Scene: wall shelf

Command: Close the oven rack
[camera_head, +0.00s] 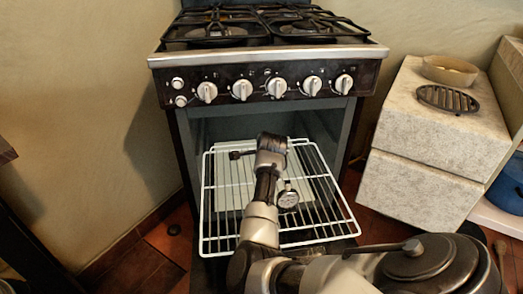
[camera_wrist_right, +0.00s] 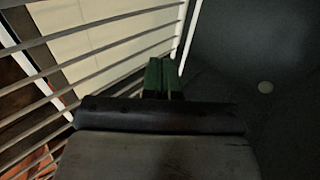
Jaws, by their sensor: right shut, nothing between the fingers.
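The white wire oven rack (camera_head: 204,210) sticks out of the open oven (camera_head: 270,56) toward me. Its far part lies inside the dark cavity. In the wrist view its bars (camera_wrist_right: 100,52) run diagonally across the upper left. My right arm reaches over the rack, with the right gripper (camera_head: 238,155) near the cavity opening, partly hidden by the wrist. In the wrist view the right gripper's green fingertips (camera_wrist_right: 162,77) are together with nothing between them, beside the rack's bars. I cannot tell whether they touch. My left gripper is out of view.
A pale panel (camera_head: 228,190) lies under the rack bars. A small round dial (camera_head: 288,198) is at the rack's middle. A stone-like cabinet (camera_head: 425,145) stands to the right, with a bowl (camera_head: 450,70) and a black grate (camera_head: 448,99) on top. A wall is at left.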

